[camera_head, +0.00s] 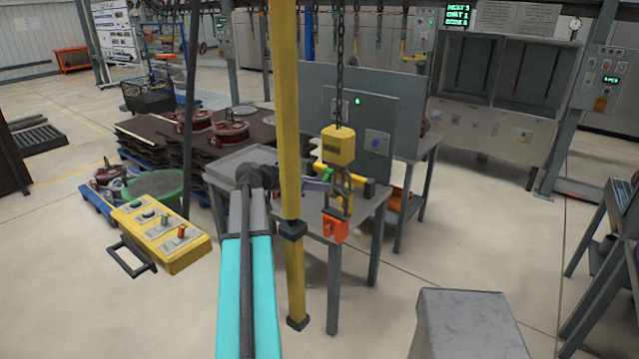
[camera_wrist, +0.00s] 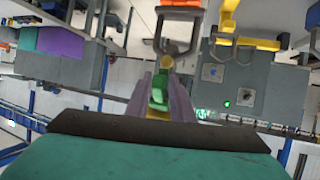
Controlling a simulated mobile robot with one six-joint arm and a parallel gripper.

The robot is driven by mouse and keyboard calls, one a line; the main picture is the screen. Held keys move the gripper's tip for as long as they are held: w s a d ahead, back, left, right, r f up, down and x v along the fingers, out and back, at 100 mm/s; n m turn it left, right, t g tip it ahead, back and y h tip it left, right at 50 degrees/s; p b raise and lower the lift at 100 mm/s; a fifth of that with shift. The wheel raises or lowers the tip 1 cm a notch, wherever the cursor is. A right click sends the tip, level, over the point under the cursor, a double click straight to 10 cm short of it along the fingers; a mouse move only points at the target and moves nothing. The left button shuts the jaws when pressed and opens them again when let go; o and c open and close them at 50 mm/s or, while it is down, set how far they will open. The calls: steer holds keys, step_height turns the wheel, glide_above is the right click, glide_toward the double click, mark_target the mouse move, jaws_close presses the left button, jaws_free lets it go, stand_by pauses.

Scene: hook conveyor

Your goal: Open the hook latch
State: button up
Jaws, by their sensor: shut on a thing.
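The hook assembly hangs on a dark chain (camera_head: 340,85) in the middle of the head view. Its yellow block (camera_head: 338,147) is on top, with grey hook metal below and an orange-red piece (camera_head: 334,228) at the bottom. A small green latch (camera_head: 325,174) shows at the hook's left side. My gripper (camera_head: 318,186) reaches it from the left with purple fingers. In the wrist view my gripper (camera_wrist: 160,92) is shut on the green latch (camera_wrist: 159,90), with one finger on each side. The fingertips hide part of the latch, so its angle is hard to tell.
A yellow post (camera_head: 287,110) stands just left of the hook, close to my arm. A grey table (camera_head: 365,210) is behind and below it. A yellow control box (camera_head: 160,235) with buttons is at left.

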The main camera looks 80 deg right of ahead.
steer(key=shift+s+a+r+t+y+p, duration=0.1)
steer(key=shift+a+r+t+y+p, duration=0.35)
steer(key=shift+p, duration=0.6)
steer(key=shift+r+y+p, duration=0.55)
steer(key=shift+r+p, duration=0.15)
steer(key=shift+p, duration=0.75)
steer(key=shift+r+t, duration=0.1)
steer(key=shift+t, duration=0.15)
steer(key=shift+a+r+n+t+y+p, duration=0.2)
steer(key=shift+r+n+t+y+p, duration=0.1)
steer(key=shift+r+y, duration=0.15)
steer(key=shift+w+f, duration=0.1)
steer(key=shift+w, duration=0.1)
steer(key=shift+y, duration=0.25)
